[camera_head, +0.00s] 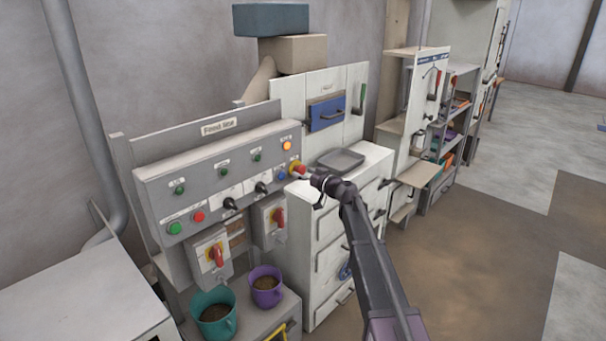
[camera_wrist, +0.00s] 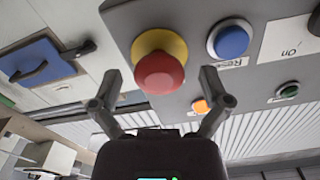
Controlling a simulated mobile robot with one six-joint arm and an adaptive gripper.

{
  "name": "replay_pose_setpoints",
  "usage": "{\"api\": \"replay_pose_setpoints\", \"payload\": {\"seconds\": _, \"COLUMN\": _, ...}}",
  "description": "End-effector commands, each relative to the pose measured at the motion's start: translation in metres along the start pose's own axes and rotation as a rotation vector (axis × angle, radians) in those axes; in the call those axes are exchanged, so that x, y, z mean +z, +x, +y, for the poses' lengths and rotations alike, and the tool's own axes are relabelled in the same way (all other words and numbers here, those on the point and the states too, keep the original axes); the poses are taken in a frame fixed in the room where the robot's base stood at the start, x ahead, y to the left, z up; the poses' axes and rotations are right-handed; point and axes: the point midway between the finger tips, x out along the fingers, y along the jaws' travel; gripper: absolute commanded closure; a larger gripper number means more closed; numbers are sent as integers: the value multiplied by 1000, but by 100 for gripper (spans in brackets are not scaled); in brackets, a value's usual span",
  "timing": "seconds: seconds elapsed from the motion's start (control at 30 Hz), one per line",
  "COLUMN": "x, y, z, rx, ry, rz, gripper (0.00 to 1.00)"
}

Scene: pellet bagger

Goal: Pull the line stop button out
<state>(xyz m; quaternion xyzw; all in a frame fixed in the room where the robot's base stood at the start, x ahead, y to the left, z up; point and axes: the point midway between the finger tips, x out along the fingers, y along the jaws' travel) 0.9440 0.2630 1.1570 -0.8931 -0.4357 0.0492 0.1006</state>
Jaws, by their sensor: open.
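The red mushroom-shaped button (camera_wrist: 160,74) on a yellow collar (camera_wrist: 163,42) sits on the grey control panel, with no readable label. In the head view this button (camera_head: 294,168) is at the panel's right end, partly hidden by my gripper (camera_head: 313,176). In the wrist view my gripper (camera_wrist: 162,82) is open and empty, with one finger on each side of the red button in the picture. No contact shows, and I cannot tell how far the fingertips reach along the button.
A blue button (camera_wrist: 231,39) and an orange lamp (camera_wrist: 201,107) are close to the red one. Red-handled switches (camera_head: 217,255) hang below the panel (camera_head: 215,165). A white drawer cabinet (camera_head: 330,225) with a grey tray (camera_head: 340,160) stands right of it. Teal (camera_head: 216,318) and purple cups (camera_head: 266,293) stand below.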

Motion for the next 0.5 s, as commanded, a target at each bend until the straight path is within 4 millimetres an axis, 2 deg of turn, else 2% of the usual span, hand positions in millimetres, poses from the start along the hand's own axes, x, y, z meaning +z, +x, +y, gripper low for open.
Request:
{"api": "replay_pose_setpoints", "payload": {"seconds": 0.27, "x": 0, "y": -21, "z": -1, "rx": 2, "ry": 0, "rz": 0, "gripper": 3}}
{"api": "replay_pose_setpoints", "payload": {"seconds": 0.5, "x": 0, "y": -58, "z": -2, "rx": 2, "ry": 0, "rz": 0, "gripper": 3}}
